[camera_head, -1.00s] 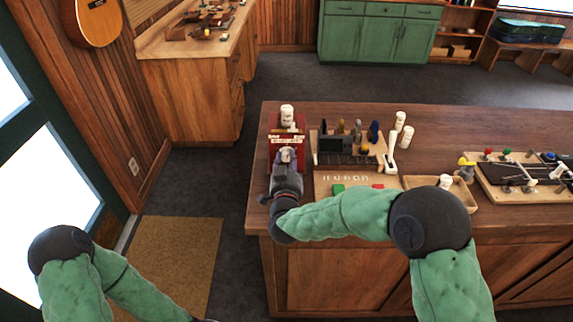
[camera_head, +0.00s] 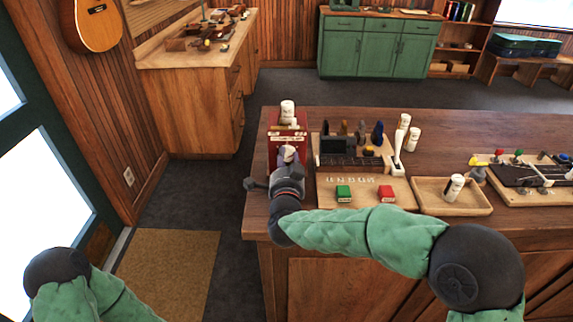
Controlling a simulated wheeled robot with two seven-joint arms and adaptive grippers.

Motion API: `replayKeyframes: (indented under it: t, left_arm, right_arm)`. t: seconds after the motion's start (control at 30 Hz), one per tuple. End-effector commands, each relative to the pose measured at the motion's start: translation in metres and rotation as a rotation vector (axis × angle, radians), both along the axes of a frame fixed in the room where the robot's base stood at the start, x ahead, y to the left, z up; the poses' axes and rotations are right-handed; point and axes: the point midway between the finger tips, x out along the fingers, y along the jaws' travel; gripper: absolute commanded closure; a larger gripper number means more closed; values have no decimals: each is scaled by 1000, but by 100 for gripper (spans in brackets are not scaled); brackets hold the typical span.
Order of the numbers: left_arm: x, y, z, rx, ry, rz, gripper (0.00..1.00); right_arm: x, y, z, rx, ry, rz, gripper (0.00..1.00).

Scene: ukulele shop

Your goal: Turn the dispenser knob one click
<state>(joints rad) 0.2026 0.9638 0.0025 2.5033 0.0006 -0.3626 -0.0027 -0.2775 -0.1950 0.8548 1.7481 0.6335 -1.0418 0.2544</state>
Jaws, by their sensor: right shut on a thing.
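The dispenser (camera_head: 273,158) is a red box with a pale label strip and a white container on top, at the left end of the wooden counter. My right gripper (camera_head: 287,157) is at its front face, shut on the dispenser knob. The gripper largely hides the knob; a pale part shows between the fingers. My left arm shows at the lower left, but its gripper is outside the picture.
On the wooden counter (camera_head: 450,138), a tool rack (camera_head: 375,160) and a board with green (camera_head: 343,193) and red (camera_head: 386,194) blocks stand right of the dispenser. A wooden tray (camera_head: 425,191) holds a white bottle (camera_head: 454,187). White bottles stand behind. A clamp jig sits far right.

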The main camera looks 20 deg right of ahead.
Motion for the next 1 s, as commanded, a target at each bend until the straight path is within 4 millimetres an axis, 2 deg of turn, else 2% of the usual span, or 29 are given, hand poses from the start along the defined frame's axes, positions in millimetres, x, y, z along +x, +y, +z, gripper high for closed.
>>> replayKeyframes:
  t: [0.03, 0.6, 0.63, 0.7, 1.0]
  left_arm:
    - [0, 0, -2, 0, 0, 0, 100]
    - [0, 0, -5, 0, 0, 0, 100]
    - [0, 0, -5, 0, 0, 0, 100]
    - [0, 0, -5, 0, 0, 0, 100]
    - [0, 0, -5, 0, 0, 0, 100]
  right_arm:
    - [1, -6, 10, 17, -26, -15, 100]
    - [1, -7, 11, 48, -33, -16, 100]
    - [1, -7, 11, 48, -33, -16, 64]
    - [2, -7, 10, 47, -32, -16, 45]
    - [1, -4, 5, 45, -22, -10, 44]
